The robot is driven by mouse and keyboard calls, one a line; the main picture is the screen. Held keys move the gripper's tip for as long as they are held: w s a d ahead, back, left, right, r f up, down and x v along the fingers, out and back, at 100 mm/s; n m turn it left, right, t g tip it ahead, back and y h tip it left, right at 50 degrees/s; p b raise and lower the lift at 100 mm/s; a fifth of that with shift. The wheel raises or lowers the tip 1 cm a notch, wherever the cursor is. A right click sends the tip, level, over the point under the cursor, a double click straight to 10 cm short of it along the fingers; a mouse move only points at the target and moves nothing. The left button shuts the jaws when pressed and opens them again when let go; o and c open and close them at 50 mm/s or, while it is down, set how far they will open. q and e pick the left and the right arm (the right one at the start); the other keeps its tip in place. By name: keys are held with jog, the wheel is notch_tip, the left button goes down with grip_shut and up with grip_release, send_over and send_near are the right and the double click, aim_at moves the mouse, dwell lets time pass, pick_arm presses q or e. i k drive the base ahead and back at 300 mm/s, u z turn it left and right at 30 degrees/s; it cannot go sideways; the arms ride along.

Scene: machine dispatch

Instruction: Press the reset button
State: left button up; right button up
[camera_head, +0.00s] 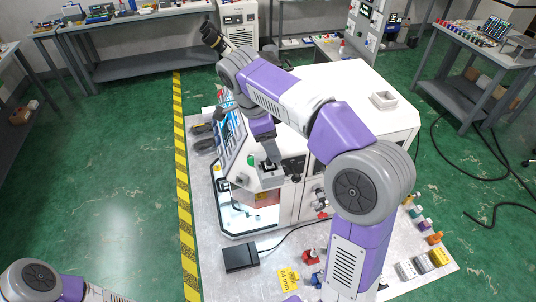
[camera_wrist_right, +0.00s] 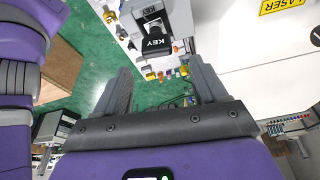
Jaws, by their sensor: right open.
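A white machine (camera_head: 350,92) stands at the centre of the head view, with a lit screen (camera_head: 233,138) on its left side. A small grey box (camera_head: 266,178) juts from its front, with a green spot on or beside it. In the right wrist view, a black part marked KEY (camera_wrist_right: 155,46) sits on a pale housing beyond my right gripper (camera_wrist_right: 160,78). That gripper is open, with nothing between its fingers. My right arm reaches over the machine and hides part of its front. I cannot make out which control is the reset button. My left gripper is out of view.
A black box (camera_head: 241,257) with a cable lies on the pale platform, near a yellow label (camera_head: 289,278). Several coloured parts (camera_head: 434,239) line its right side. A striped yellow-black line (camera_head: 181,150) runs along the left. Green floor there is open; cables (camera_head: 487,150) lie at right.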

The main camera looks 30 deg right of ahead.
aim_at(228, 151)
jog(key=k, duration=1)
